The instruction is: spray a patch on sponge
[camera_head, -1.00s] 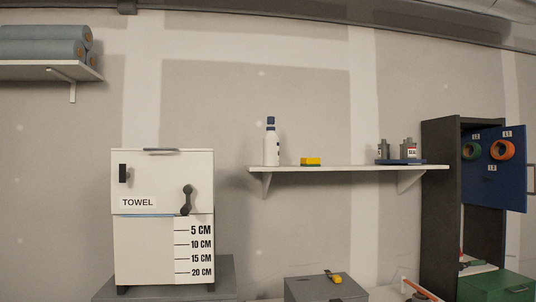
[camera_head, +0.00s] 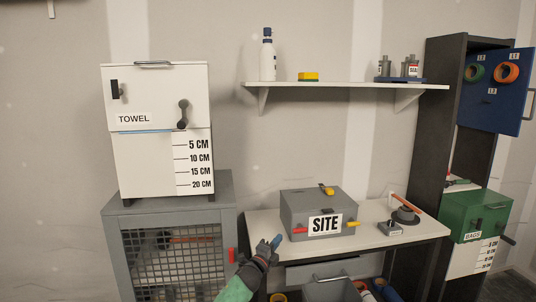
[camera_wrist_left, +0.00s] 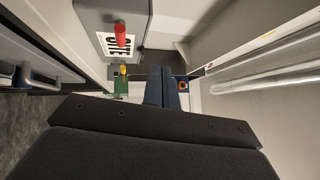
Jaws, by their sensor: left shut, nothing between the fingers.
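A white spray bottle (camera_head: 267,60) with a dark blue top stands upright on the white wall shelf. A yellow sponge (camera_head: 308,77) with a darker underside lies on the same shelf, to the right of the bottle and apart from it. My left gripper (camera_head: 276,242) is low in the head view, in front of the bench and beside the grey SITE box, well below the shelf. In the left wrist view its dark blue fingers (camera_wrist_left: 162,86) are together and hold nothing. My right gripper does not show.
The grey SITE box (camera_head: 291,205) stands on the white bench (camera_head: 262,222), close to my left gripper. A white TOWEL dispenser (camera_head: 150,96) sits on a grey mesh cabinet (camera_head: 226,196) at left. A blue rack (camera_head: 402,79) occupies the shelf's right end. A dark cabinet (camera_head: 449,65) stands at right.

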